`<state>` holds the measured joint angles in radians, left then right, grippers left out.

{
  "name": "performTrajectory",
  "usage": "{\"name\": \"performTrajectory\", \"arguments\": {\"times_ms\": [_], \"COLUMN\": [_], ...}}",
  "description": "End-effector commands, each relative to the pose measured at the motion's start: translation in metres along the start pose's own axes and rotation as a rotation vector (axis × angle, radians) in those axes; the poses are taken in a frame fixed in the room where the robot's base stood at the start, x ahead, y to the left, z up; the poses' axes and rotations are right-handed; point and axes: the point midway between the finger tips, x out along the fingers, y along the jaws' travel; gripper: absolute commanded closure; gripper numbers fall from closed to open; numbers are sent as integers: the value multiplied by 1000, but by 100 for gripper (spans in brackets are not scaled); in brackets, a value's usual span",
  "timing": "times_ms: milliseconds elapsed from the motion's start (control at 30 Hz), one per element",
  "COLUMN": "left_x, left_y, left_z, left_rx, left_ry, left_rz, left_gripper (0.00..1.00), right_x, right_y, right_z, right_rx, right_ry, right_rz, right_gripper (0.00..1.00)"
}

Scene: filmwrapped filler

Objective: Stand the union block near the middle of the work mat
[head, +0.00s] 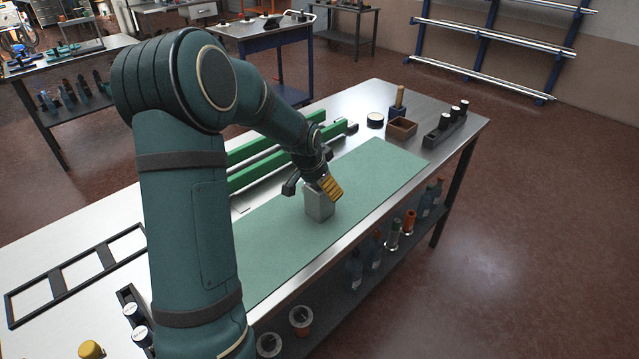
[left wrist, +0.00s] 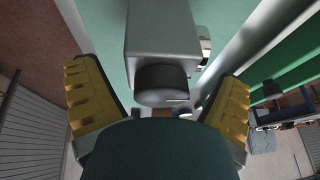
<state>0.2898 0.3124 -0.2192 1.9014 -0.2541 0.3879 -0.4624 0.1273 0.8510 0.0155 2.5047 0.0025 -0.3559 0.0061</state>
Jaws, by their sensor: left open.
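The union block (head: 319,206) is a grey block on the green work mat (head: 395,165), near the mat's middle, and looks upright. Its top is partly hidden by my left gripper (head: 311,187). In the left wrist view the block (left wrist: 160,35) shows a dark round fitting on its near end. My left gripper (left wrist: 158,80) is open, with its yellow-padded fingers on either side of the block and visible gaps to it. My right gripper is in neither view.
Green rails (head: 250,172) lie along the mat's far side. A brown tray (head: 401,128) and a dark rack of bottles (head: 445,125) stand at the bench's far end. A black frame (head: 75,275) lies at the left. The mat right of the block is clear.

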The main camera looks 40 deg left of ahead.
Motion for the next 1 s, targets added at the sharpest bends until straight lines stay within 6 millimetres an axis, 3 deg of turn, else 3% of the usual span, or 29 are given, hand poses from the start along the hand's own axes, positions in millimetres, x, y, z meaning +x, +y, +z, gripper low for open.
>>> {"name": "performTrajectory", "arguments": {"times_ms": [400,600,867,1000], "left_x": [-82,-108,-116,-105], "left_y": [0,0,0,11], "left_z": [-1,-1,0,0], "left_rx": [0,0,1,0], "left_ry": [5,3,1,-3], "left_rz": [-2,-2,0,16], "left_gripper": [6,6,6,6], "right_x": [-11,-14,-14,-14], "right_y": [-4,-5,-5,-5], "right_z": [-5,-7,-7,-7], "right_rx": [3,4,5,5], "right_ry": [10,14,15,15], "right_rz": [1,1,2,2], "right_gripper": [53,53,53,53]}}
